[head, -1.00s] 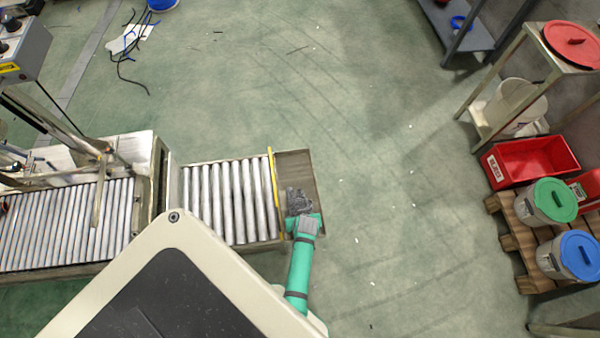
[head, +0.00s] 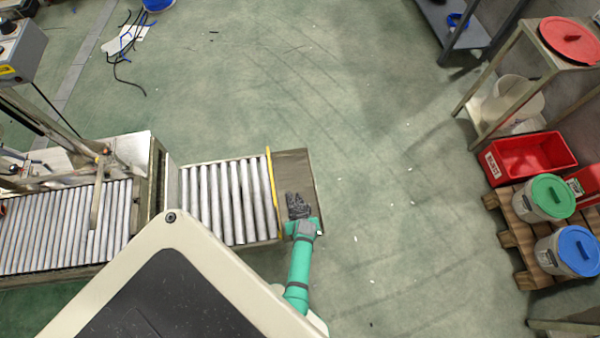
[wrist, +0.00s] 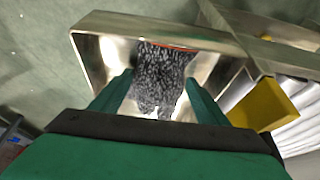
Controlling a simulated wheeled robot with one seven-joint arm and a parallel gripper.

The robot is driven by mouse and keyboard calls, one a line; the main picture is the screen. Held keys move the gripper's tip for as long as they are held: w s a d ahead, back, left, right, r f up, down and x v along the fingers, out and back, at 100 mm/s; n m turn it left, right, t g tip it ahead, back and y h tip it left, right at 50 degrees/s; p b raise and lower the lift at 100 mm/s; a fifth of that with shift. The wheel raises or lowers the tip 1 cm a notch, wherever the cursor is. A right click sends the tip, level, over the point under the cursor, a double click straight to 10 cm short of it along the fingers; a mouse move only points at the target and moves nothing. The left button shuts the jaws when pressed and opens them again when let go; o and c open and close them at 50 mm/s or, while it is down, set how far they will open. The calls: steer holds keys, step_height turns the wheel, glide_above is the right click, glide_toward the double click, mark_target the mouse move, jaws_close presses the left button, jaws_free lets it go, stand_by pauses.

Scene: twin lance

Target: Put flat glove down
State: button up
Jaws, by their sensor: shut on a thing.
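The flat glove (head: 298,205) is dark grey and speckled, with a reddish edge that shows in the wrist view (wrist: 162,78). It is between the fingers of my gripper (wrist: 158,95), which is shut on it. In the head view my gripper (head: 301,222) is at the near end of the metal tray (head: 295,170) at the end of the roller conveyor. The glove is over this tray; I cannot tell whether it touches the tray floor.
The roller conveyor (head: 222,200) lies left of the tray, with a yellow bar (head: 273,190) between them. A red bin (head: 530,158), a green-lidded bucket (head: 546,198) and a blue-lidded bucket (head: 568,250) stand at right. The floor between is open.

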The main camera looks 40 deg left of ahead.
steer(key=o, duration=1.1)
steer(key=s+d+r+m+t, duration=0.2)
steer(key=s+d+r+t, duration=0.15)
steer(key=d+r, duration=0.65)
steer(key=s+d+r+m+t, duration=0.2)
steer(key=s+d+r+m, duration=0.3)
steer(key=r, duration=0.8)
steer(key=s+d+r+m+t+h, duration=0.1)
steer(key=s+d+r+t, duration=0.1)
steer(key=r, duration=0.7)
steer(key=s+d+r+m+t+h, duration=0.1)
steer(key=s+d+r+t, duration=0.1)
steer(key=r, duration=0.8)
steer(key=s+d+r+m+t+h, duration=0.1)
steer(key=s+d+r+t, duration=0.1)
steer(key=r, duration=0.7)
steer(key=shift+s+d+r+t, duration=0.15)
steer(key=shift+d+t, duration=0.3)
steer(key=shift+d, duration=0.35)
